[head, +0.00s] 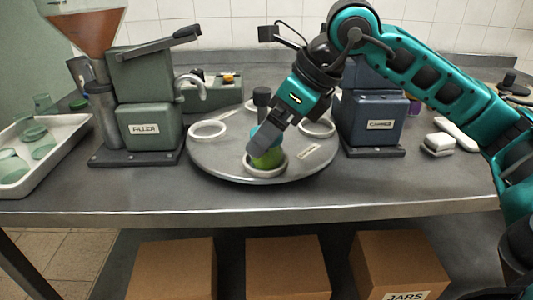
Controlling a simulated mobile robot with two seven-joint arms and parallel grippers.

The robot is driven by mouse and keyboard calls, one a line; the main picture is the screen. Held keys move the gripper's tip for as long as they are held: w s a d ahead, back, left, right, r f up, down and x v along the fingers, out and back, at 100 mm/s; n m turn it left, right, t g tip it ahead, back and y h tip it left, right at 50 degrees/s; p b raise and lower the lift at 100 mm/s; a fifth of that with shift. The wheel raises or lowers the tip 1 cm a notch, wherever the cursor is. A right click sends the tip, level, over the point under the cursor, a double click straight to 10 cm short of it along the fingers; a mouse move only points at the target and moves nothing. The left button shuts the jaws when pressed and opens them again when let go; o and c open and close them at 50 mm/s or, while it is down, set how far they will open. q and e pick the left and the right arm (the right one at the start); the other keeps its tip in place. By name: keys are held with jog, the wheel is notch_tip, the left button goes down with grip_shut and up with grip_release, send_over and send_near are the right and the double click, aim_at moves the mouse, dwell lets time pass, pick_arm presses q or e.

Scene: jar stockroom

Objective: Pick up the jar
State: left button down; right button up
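A green jar (269,160) stands in the front ring holder of the round grey turntable (215,160) on the steel table. My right arm reaches in from the right, and its gripper (262,145) points down at the jar. A dark finger covers the jar's upper part, so its top is hidden. I cannot tell whether the fingers are closed on the jar or only beside it. My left gripper is out of view.
The filler machine (145,130) stands left of the turntable and the capper (376,122) right of it. Empty ring holders (208,129) sit on the turntable. A white tray (75,135) with green glassware is at far left. Cardboard boxes (172,268) are below the table.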

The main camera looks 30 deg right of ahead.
jog(key=x, duration=0.3)
jog(key=shift+w+a+f, duration=0.1)
jog(key=shift+c, duration=0.3)
jog(key=c, duration=1.2)
